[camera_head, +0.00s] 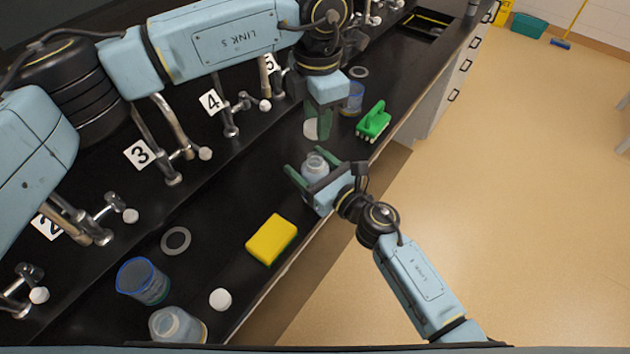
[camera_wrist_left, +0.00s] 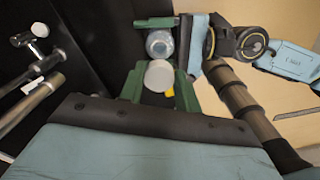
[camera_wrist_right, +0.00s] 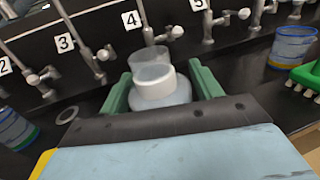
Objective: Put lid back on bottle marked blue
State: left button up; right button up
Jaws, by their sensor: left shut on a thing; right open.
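My left gripper (camera_head: 319,118) is shut on a white round lid (camera_head: 311,129). The lid also shows between its green fingers in the left wrist view (camera_wrist_left: 158,75). A pale translucent bottle (camera_head: 315,166) stands just nearer the camera than that lid, apart from it in the head view. My right gripper (camera_head: 301,178) is open, with its fingers on either side of this bottle, as the right wrist view of the bottle (camera_wrist_right: 160,96) shows. A second open bottle (camera_head: 176,325) stands at the lower left. I cannot make out a blue mark on either bottle.
Another white lid (camera_head: 220,299) lies near the second bottle. A yellow sponge (camera_head: 271,239), a grey ring (camera_head: 175,240), blue-rimmed beakers (camera_head: 143,281) and a green brush (camera_head: 374,122) are on the black counter. Numbered taps (camera_head: 230,120) line the back.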

jog(key=c, duration=1.1)
pick_arm(q)
send_over(318, 157)
jog(key=shift+f, duration=2.5)
pick_arm(e)
jog(key=shift+c, duration=0.2)
pick_arm(q)
jog(key=shift+f, duration=0.9)
jog(key=shift+f, duration=0.55)
